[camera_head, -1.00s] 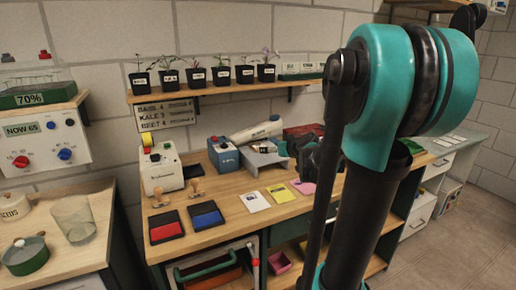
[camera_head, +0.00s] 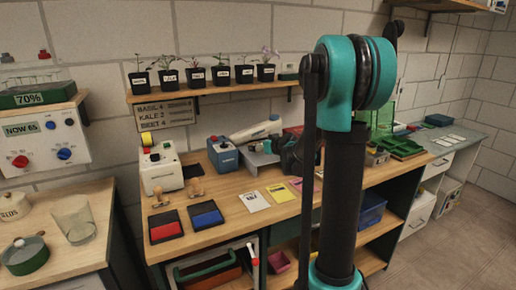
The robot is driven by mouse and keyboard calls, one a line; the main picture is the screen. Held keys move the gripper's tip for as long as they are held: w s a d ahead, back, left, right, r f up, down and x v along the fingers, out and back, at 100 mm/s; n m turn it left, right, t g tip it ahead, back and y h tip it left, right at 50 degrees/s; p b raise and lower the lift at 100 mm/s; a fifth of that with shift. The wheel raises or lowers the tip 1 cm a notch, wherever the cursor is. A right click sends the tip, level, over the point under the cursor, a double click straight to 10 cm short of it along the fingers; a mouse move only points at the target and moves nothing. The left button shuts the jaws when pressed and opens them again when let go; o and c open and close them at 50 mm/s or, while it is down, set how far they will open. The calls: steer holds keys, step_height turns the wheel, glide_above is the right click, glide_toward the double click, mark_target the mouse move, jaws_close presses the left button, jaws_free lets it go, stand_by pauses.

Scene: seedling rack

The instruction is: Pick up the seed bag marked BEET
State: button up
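I cannot make out a seed bag marked BEET. A flat white piece (camera_head: 254,201), a yellow piece (camera_head: 280,193) and a partly hidden pink piece lie on the wooden bench. Their print is too small to read, and I cannot tell whether they are bags or cards. The word BEET shows on the wall sign (camera_head: 165,115), under BASIL and KALE. My arm stands upright in front of the bench's right part. A dark shape, probably my gripper (camera_head: 292,158), is low over the back of the bench, partly behind the arm. Its fingers cannot be made out.
Red (camera_head: 165,227) and blue (camera_head: 206,215) pads lie at the bench's front left. A white device (camera_head: 160,168), a blue box (camera_head: 222,154) and a grey stand (camera_head: 262,158) stand behind. Potted seedlings line the shelf (camera_head: 205,91). A green tray (camera_head: 400,146) sits at the right.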

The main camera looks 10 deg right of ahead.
steer(key=shift+w+a+f, duration=0.15)
steer(key=shift+w+f, duration=0.1)
steer(key=shift+w, duration=0.3)
steer(key=shift+c, duration=0.3)
steer(key=c, duration=1.2)
steer(key=shift+r, duration=0.1)
